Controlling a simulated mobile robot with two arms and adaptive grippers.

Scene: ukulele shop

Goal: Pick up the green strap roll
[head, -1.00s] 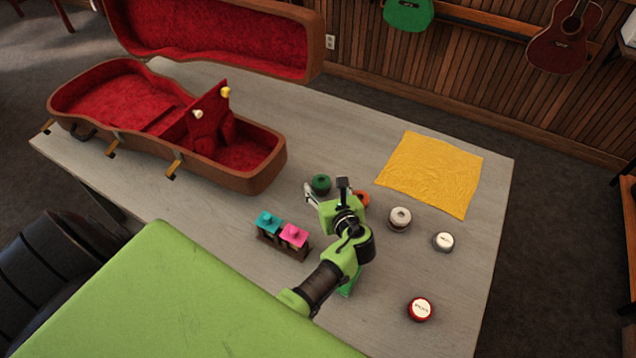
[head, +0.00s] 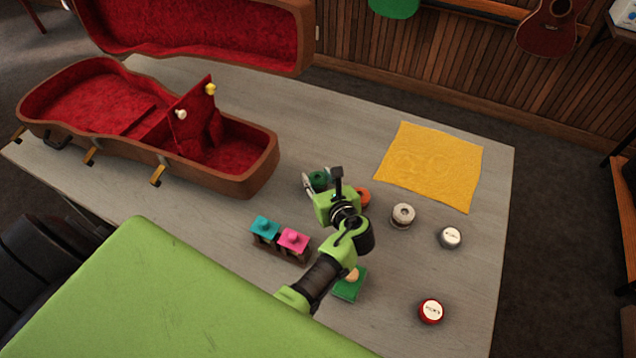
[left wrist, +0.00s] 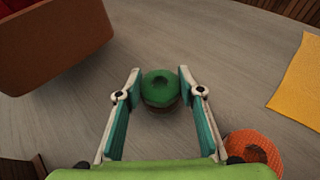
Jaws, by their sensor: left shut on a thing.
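The green strap roll (head: 318,179) is upright on the grey table, just beyond my left gripper in the head view. It also shows in the left wrist view (left wrist: 161,87), between the two fingers near their tips. My left gripper (head: 315,184) points down and is shut on the green roll, with one finger on each side. The gripper body hides part of the roll in the head view. My right gripper is not in view.
An orange roll (head: 363,196) stands close to the right of my gripper. A grey-white roll (head: 403,215), two round tins (head: 450,237) (head: 430,311), teal and pink pieces (head: 293,240) and a green block (head: 349,287) are nearby. The open red-lined case (head: 262,165) lies left; a yellow cloth (head: 430,165) lies right.

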